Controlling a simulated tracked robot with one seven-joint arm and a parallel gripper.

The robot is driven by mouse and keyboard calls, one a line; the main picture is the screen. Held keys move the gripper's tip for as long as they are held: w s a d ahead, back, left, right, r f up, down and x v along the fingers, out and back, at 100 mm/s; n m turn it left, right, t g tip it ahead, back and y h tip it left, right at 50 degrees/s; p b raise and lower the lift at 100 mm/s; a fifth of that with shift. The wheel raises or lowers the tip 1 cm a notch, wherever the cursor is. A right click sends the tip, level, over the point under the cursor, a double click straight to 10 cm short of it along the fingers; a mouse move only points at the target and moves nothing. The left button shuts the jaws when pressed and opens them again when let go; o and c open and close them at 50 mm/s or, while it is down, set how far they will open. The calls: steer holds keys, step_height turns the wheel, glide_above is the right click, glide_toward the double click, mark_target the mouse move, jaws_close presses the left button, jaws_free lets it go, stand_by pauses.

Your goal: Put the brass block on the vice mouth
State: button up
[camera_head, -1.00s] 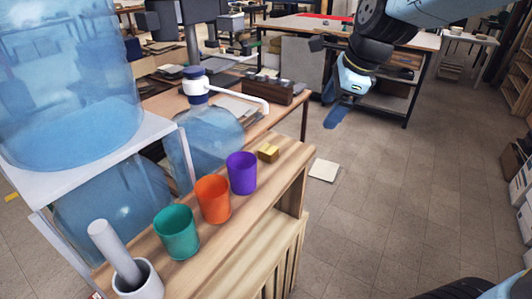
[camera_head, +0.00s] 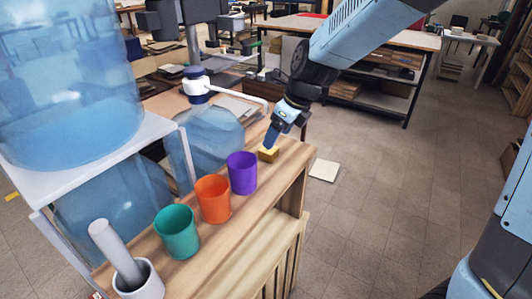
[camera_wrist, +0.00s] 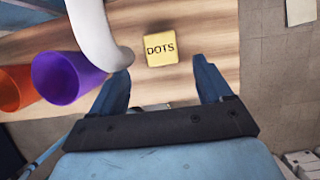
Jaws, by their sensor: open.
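A small brass-yellow block (camera_head: 268,154) sits on the wooden bench top near its far right corner, just beyond the purple cup. In the wrist view, the block (camera_wrist: 161,47) shows the dark letters DOTS on its top and lies ahead of the space between my fingers. My gripper (camera_head: 274,141) points down just above the block in the head view. In the wrist view, my gripper (camera_wrist: 161,78) has its two fingers spread wide and nothing between them. I cannot make out a vice in either view.
Purple (camera_head: 242,173), orange (camera_head: 213,198) and teal (camera_head: 177,231) cups stand in a row on the bench, with a grey mortar (camera_head: 138,281) at the near end. A white pump spout (camera_head: 240,92) reaches close to my gripper. Large blue water bottles stand left.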

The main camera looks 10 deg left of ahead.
mark_target(269, 153)
steer(key=shift+w+x, duration=0.15)
steer(key=shift+x, duration=1.4)
steer(key=shift+w+x, duration=0.2)
steer(key=shift+x, duration=1.3)
steer(key=shift+a+r, duration=0.1)
steer(key=shift+a, duration=0.05)
steer(key=shift+c, duration=0.4)
jaws_close()
